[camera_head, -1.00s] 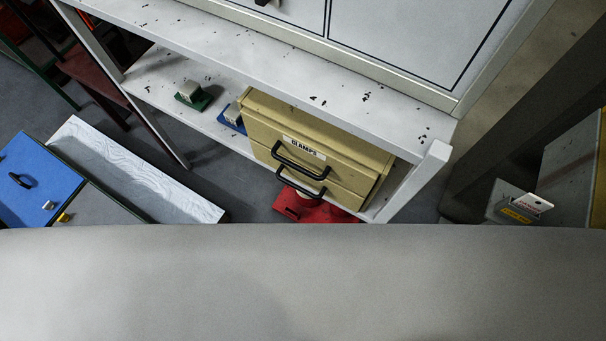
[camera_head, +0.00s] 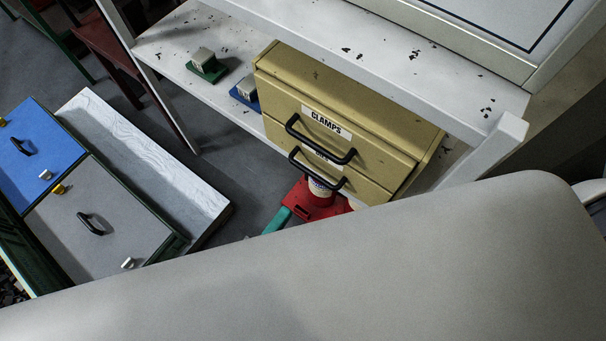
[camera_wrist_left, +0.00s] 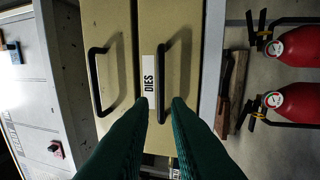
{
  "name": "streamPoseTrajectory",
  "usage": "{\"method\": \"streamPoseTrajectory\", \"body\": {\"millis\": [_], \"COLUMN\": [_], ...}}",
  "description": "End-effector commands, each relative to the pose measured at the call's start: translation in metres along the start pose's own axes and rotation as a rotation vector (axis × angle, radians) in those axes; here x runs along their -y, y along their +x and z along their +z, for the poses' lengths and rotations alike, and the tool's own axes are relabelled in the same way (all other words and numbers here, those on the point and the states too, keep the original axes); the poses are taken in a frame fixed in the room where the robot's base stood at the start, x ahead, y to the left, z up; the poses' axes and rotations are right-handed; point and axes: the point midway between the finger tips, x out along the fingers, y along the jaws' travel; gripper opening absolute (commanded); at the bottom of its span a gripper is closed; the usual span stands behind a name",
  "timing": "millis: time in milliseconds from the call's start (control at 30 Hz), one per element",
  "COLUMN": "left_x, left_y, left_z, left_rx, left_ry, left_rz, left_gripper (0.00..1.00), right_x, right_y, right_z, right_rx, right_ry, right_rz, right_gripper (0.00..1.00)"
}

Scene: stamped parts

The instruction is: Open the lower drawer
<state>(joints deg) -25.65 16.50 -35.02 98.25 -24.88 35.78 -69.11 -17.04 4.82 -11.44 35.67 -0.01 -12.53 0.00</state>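The tan cabinet (camera_head: 345,105) on the lower shelf has two drawers with black bar handles. The upper one (camera_head: 315,115) is labelled CLAMPS. The lower drawer (camera_head: 358,185) is labelled DIES in the left wrist view (camera_wrist_left: 148,80). Both drawers look shut. The lower handle (camera_wrist_left: 169,70) runs upright in that turned view. My left gripper (camera_wrist_left: 162,99) is open, with dark green fingers apart and empty, lined up around one end of this handle. In the head view only a teal finger (camera_head: 277,222) shows, apart from the handle. My right gripper is out of view.
Red extinguishers (camera_wrist_left: 298,45) show beyond the shelf. A red object (camera_head: 312,199) is below the drawers. Green and blue blocks (camera_head: 206,68) (camera_head: 246,92) sit left of the cabinet. A white board (camera_head: 145,165) and grey-lidded box (camera_head: 100,220) stand at left.

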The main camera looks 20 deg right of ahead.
Motion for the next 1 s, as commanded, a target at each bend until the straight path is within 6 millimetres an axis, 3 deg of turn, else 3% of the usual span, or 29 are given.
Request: {"method": "streamPoseTrajectory", "body": {"millis": [133, 500, 700, 1000], "left_x": [-0.002, 0.000, 0.001, 0.001], "left_y": [0.025, 0.094, 0.111, 0.113], "left_z": [-0.001, -0.002, -0.002, -0.002], "left_rx": [-0.002, -0.004, -0.004, -0.004], "left_ry": [-0.001, -0.004, -0.005, -0.005], "left_rz": [0.002, -0.002, -0.004, -0.005], "left_gripper": [0.16, 0.16, 0.16, 0.16], "right_x": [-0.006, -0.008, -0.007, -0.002], "right_y": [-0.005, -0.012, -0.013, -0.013], "right_z": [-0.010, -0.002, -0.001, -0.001], "right_rx": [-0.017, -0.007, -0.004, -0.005], "right_ry": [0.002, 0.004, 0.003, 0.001], "right_rz": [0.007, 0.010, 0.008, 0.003], "right_gripper": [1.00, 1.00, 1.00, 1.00]}}
